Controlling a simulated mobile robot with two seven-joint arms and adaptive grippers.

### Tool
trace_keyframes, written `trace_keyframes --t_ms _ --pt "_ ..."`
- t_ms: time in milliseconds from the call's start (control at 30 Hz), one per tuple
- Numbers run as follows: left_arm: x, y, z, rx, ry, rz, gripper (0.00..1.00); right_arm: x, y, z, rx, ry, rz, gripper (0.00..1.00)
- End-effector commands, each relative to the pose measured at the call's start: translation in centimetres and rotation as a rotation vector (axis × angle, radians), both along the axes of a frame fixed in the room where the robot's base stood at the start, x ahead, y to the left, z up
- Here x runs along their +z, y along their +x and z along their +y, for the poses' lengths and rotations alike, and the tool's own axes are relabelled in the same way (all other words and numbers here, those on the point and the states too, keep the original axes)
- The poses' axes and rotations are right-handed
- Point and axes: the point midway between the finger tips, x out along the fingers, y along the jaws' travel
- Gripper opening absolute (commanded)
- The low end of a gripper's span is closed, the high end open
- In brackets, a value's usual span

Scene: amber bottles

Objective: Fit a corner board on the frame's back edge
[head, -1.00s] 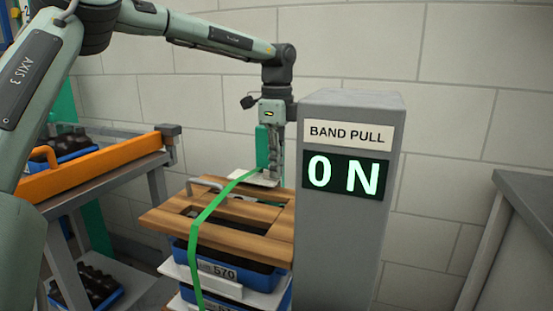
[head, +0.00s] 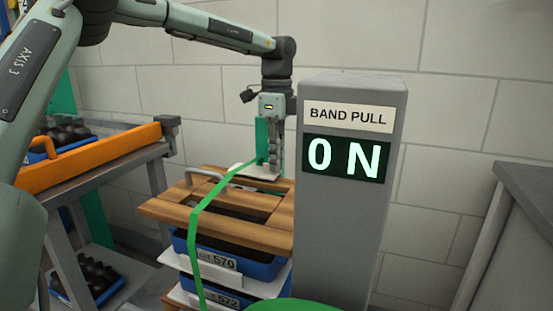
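The wooden frame (head: 165,209) lies flat on top of a stack of blue crates (head: 262,268). A white corner board (head: 243,170) is at the frame's back edge. My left gripper (head: 269,170) points down there, and its fingers look shut on the board. Whether the board is seated on the edge or just above it is hard to tell. A green band (head: 207,197) runs from the board area forward over the frame and down the front of the stack. My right gripper is out of view.
A grey post (head: 341,230) marked BAND PULL, its display reading ON, stands close to the right of the stack. An orange-edged rack (head: 95,158) with dark bottles is at left. A grey bench (head: 525,195) is at right. A green shape (head: 295,306) shows at the bottom edge.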

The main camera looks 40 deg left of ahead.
Motion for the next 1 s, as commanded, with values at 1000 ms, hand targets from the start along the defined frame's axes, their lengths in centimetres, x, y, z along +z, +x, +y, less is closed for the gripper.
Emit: trace_keyframes --t_ms 1000 --pt "-0.80 0.00 -0.01 0.000 0.000 0.000 0.29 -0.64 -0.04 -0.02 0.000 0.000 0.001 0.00"
